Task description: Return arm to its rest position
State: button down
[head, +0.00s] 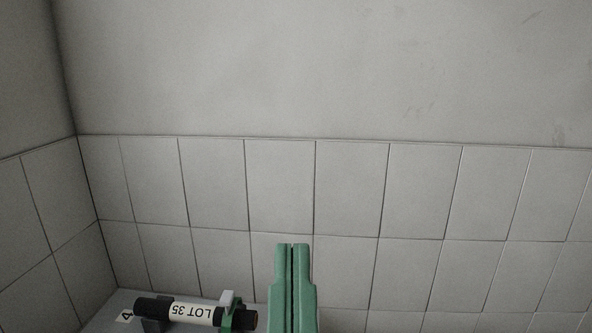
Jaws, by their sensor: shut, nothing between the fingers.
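My gripper (291,246) shows at the bottom middle of the head view, with two green fingers pointing up the picture. The fingers lie side by side with only a thin dark line between them, and nothing is held. The rest of my arm is below the picture's edge and hidden.
A black cylinder with a white "LOT 35" label (192,312) lies at the lower left, in a dark holder with a green clamp (238,313), left of my gripper and apart from it. A tiled wall (280,185) stands behind. A "4" tag (125,316) sits left.

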notch_tip(320, 180, up, 27)
jog(key=p, duration=2.3)
jog(key=shift+a, duration=0.15)
jog(key=shift+r, duration=0.1)
